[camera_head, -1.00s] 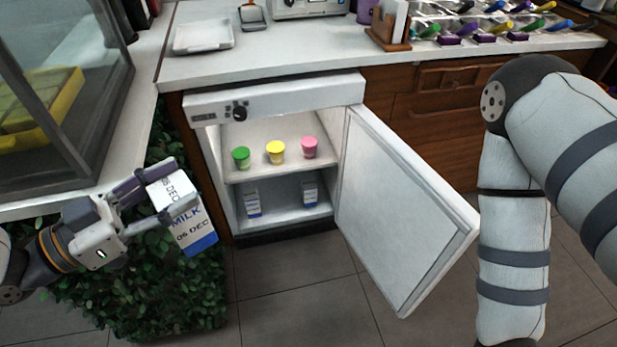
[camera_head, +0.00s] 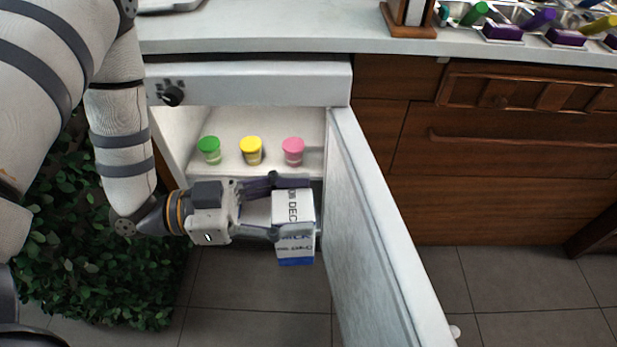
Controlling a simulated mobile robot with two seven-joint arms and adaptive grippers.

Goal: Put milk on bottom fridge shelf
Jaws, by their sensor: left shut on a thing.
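My left gripper (camera_head: 275,208) is shut on a white and blue milk carton (camera_head: 293,207), which it holds upright or slightly tilted. The carton is in front of the fridge opening at the height of the lower compartment, near the open door. I cannot tell whether it is past the fridge's front edge. The fridge's bottom shelf is largely hidden behind my gripper and the carton. The upper shelf (camera_head: 232,171) shows above the gripper. My right gripper is not in view.
Green (camera_head: 209,150), yellow (camera_head: 251,150) and pink (camera_head: 293,151) cups stand on the upper shelf. The open fridge door (camera_head: 375,240) is close to the carton's right. A leafy hedge (camera_head: 100,270) is at the left. The counter (camera_head: 245,35) runs above.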

